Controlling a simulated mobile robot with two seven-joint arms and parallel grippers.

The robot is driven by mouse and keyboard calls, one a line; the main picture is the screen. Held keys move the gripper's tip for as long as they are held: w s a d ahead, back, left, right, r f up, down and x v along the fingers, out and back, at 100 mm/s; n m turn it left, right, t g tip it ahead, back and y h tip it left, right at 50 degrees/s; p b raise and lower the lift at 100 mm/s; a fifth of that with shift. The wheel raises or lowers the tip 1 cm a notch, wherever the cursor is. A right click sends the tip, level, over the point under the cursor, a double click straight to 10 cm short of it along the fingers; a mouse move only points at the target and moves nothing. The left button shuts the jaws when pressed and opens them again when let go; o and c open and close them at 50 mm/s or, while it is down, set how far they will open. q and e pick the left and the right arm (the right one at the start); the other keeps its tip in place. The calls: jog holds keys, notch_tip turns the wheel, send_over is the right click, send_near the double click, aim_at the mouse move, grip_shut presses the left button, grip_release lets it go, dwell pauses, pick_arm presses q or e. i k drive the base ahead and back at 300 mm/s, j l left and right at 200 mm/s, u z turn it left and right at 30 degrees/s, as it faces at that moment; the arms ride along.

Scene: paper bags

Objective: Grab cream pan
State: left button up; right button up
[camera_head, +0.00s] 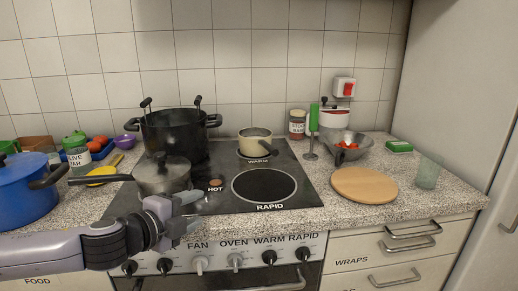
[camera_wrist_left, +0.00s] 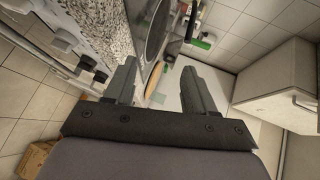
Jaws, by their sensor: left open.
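The cream pan (camera_head: 254,134) stands upright on the back right burner marked WARM, with its dark handle (camera_head: 268,147) pointing toward the front right. My left gripper (camera_head: 192,208) is at the front of the stove, above its front edge and in front of the lidded grey pan, well short of the cream pan. Its two fingers also show in the left wrist view (camera_wrist_left: 158,75), spread apart with nothing between them. I cannot make out the cream pan in the left wrist view. My right gripper is not in view.
A lidded grey pan (camera_head: 161,178) sits on the front left burner, with a large black pot (camera_head: 176,137) behind it. The front right burner (camera_head: 264,186) is bare. A round wooden board (camera_head: 364,185) and a metal bowl (camera_head: 345,149) lie to the right. A blue pot (camera_head: 24,190) stands left.

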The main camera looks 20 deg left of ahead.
aim_at(254, 141)
jog(key=i, duration=0.95)
